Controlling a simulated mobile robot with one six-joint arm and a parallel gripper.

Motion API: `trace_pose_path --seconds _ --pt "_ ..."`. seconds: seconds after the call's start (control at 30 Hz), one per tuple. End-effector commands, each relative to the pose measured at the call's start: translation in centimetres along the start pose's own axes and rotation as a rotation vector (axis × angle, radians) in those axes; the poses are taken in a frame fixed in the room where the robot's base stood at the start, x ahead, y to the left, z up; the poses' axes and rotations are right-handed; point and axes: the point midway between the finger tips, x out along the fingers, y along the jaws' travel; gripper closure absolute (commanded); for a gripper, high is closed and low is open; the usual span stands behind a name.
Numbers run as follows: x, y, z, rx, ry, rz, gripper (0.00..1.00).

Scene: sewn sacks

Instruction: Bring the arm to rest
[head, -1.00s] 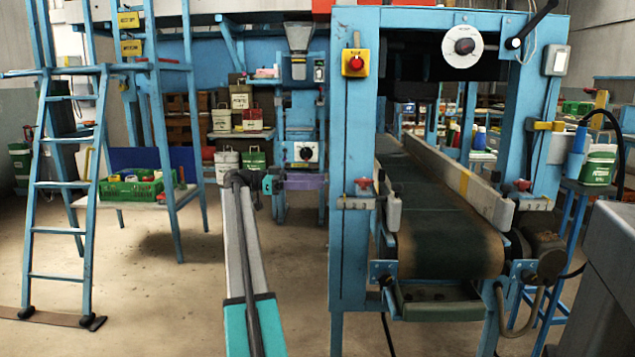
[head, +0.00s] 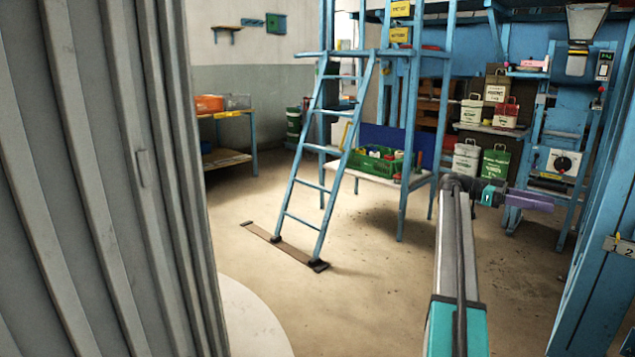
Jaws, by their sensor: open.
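My arm reaches forward from the bottom right of the head view, grey with a teal section. My gripper (head: 530,201) is at its far end, a small purple shape pointing right beyond a teal joint. It is open, with nothing seen in it. The gap between its fingers is too small to make out. It shows in front of the blue bench machine (head: 563,163), with no contact visible.
A grey ribbed panel (head: 95,180) fills the near left. A blue ladder (head: 318,170) stands on the floor beside a stand holding a green crate (head: 376,173). A blue post (head: 600,210) is close on the right. Open floor (head: 370,290) lies between.

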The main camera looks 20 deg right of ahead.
Motion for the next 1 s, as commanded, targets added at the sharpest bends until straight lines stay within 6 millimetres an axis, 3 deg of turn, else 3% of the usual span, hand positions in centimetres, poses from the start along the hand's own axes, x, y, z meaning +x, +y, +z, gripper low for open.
trace_pose_path --seconds 0.03,0.1,0.4,0.7,1.0 --pt "-2.3 0.0 0.2 -0.023 0.010 -0.027 0.54" --pt "-4.9 0.2 1.6 -0.052 0.024 -0.059 0.54" --pt "-14.2 3.2 9.4 -0.194 0.034 -0.196 0.54" --pt "-20.9 8.5 18.3 -0.386 0.008 -0.345 0.54" --pt "-25.0 15.9 27.3 -0.647 -0.026 -0.491 0.54"
